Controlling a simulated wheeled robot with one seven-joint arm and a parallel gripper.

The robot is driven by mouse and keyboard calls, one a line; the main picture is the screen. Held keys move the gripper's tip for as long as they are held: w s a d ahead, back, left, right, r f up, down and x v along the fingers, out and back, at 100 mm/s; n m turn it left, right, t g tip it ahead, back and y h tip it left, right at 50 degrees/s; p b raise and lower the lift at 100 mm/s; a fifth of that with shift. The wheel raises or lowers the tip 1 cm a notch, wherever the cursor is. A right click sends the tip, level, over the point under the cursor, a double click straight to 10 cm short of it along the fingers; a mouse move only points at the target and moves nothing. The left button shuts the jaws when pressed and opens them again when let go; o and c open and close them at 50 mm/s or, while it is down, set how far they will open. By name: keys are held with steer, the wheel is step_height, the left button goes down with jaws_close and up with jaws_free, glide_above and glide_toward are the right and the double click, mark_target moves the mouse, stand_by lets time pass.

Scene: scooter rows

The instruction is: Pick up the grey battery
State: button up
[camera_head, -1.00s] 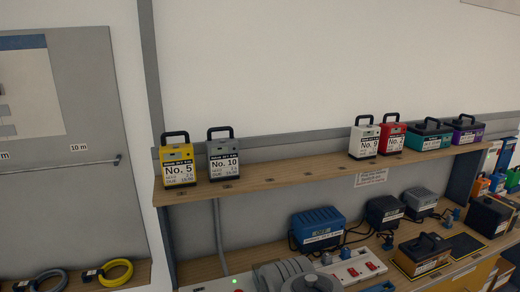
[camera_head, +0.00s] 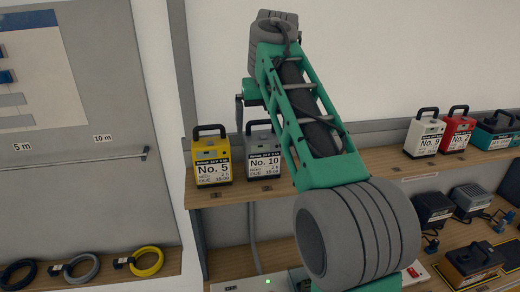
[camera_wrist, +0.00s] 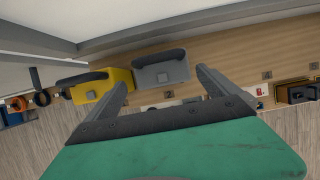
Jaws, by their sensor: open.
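The grey battery (camera_head: 263,162), labelled No. 10 with a dark handle, stands upright on the wooden shelf (camera_head: 232,193). In the wrist view I see the grey battery (camera_wrist: 162,70) from above, in front of and between my fingertips. My gripper (camera_wrist: 161,80) is open and empty. Its left finger overlaps the yellow battery in that picture, and I cannot tell whether they touch. In the head view, only a dark finger and a green part of my gripper (camera_head: 241,108) show above the batteries.
The yellow battery (camera_head: 212,164), No. 5, stands close left of the grey one. A white battery (camera_head: 425,136), a red battery (camera_head: 457,132) and a teal one (camera_head: 495,131) stand farther right on the shelf. A wall rises behind. Chargers (camera_head: 434,207) sit on the bench below.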

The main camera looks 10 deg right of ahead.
mark_target(261, 150)
steer(key=b+x, duration=0.2)
steer(key=x, duration=0.1)
steer(key=b+x, duration=0.3)
steer(key=x, duration=0.1)
steer(key=b+x, duration=0.3)
steer(key=x, duration=0.1)
steer(key=shift+s+d+f, duration=0.15)
steer(key=shift+s+f, duration=0.05)
steer(key=shift+s, duration=0.15)
steer(key=shift+w+f, duration=0.2)
steer(key=shift+s+r, duration=0.1)
steer(key=shift+r, duration=0.1)
steer(key=shift+c, duration=0.3)
steer(key=c, duration=1.7)
steer(key=shift+r, duration=0.2)
steer(key=shift+c, duration=0.2)
